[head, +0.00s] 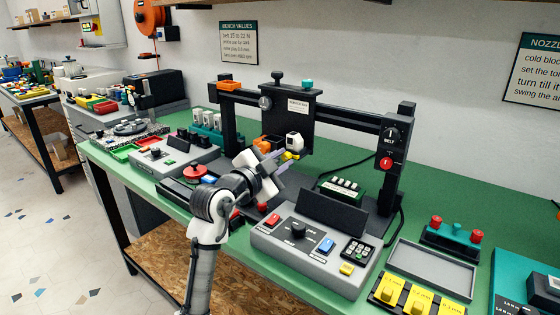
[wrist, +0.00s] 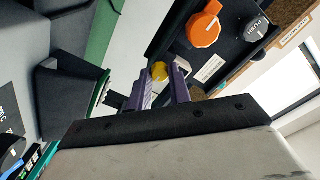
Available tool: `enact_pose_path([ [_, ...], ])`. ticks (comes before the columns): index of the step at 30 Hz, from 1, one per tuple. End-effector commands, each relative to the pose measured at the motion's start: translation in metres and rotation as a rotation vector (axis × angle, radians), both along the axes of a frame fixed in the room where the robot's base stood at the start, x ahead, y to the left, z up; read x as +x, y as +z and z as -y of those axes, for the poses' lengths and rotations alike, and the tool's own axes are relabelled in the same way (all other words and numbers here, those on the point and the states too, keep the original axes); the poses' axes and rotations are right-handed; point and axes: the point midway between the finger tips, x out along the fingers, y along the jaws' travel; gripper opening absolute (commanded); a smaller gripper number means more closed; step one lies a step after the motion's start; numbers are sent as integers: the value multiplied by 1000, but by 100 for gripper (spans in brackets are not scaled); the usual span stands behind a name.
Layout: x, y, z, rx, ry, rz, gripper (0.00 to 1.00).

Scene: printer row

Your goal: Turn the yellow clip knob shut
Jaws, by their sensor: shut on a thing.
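The yellow clip knob (head: 289,155) is a small yellow piece low on the black print carriage, just below a white block (head: 294,140). It also shows in the wrist view (wrist: 159,71) between two purple fingers. My gripper (head: 281,158) reaches up from the lower left, with its fingertips at the knob. In the wrist view my gripper (wrist: 161,82) is shut on the knob. The fingers hide part of the knob, and its turn angle cannot be told.
A black gantry frame (head: 350,107) with a red knob (head: 386,163) stands around the carriage. A grey control box (head: 306,249) with a black screen lies right of my arm. An orange octagonal part (wrist: 203,29) shows in the wrist view. The green bench at right holds a tray (head: 432,264).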

Motion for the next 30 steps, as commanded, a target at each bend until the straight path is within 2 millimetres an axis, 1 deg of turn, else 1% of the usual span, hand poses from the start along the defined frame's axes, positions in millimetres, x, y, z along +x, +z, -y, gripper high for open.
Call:
enact_pose_path([
  [8, 0, 0, 0, -26, -1, -20, 0],
  [14, 0, 0, 1, -108, -1, -78, 0],
  [30, 0, 2, 1, -504, -2, -369, 0],
])
